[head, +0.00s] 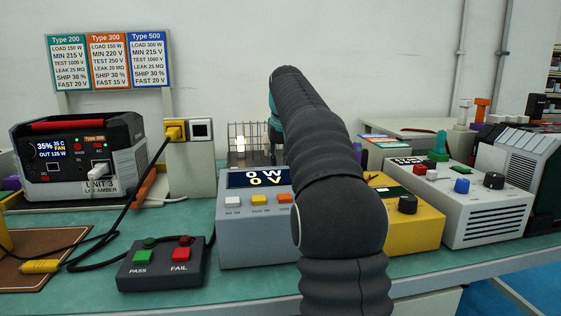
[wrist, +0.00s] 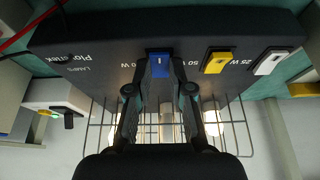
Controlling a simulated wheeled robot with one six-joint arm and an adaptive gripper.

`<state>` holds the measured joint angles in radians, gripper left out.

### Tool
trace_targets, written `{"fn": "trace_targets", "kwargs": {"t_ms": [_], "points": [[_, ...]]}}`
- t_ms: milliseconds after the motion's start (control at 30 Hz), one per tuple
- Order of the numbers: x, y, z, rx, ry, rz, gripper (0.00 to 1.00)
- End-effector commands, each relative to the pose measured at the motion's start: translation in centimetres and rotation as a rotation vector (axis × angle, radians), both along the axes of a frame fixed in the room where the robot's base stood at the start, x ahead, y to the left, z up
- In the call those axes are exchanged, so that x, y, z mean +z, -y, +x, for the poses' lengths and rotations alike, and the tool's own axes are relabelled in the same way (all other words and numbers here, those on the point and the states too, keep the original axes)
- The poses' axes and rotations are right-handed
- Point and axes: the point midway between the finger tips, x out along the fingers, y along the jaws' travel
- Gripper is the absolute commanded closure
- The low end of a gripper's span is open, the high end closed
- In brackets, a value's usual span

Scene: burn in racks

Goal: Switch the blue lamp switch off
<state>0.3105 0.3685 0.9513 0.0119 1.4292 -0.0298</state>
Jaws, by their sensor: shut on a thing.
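The blue lamp switch (wrist: 159,66) sits on the dark lamp box (wrist: 95,45), which appears upside down in the wrist view. My gripper (wrist: 160,80) has a finger on each side of the blue switch and is shut on it. A yellow switch (wrist: 217,62) and a white switch (wrist: 271,62) are to its right on the same box. Lit lamps (wrist: 212,124) glow behind the wire cage.
A grey power meter (head: 235,215) reading 0 W and 0 V stands in front of the cage. A pass/fail button box (head: 160,268), a Type 300 unit (head: 70,150) and a yellow instrument (head: 420,230) stand on the green bench. Black cables lie at the left.

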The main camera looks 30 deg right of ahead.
Motion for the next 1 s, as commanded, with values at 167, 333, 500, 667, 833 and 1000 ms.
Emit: {"fn": "trace_targets", "kwargs": {"t_ms": [167,333,500,667,833,1000], "points": [[0.33,0.04,0.15,0.0,-0.021,0.006,1.0],[0.81,0.14,0.5,0.0,-0.102,0.029,1.0],[0.16,0.26,0.87,0.0,-0.179,0.051,1.0],[0.21,0.26,0.91,0.0,-0.221,0.063,1.0],[0.27,0.24,0.84,0.0,-0.242,0.07,1.0],[0.28,0.23,0.79,0.0,-0.245,0.07,1.0]]}}
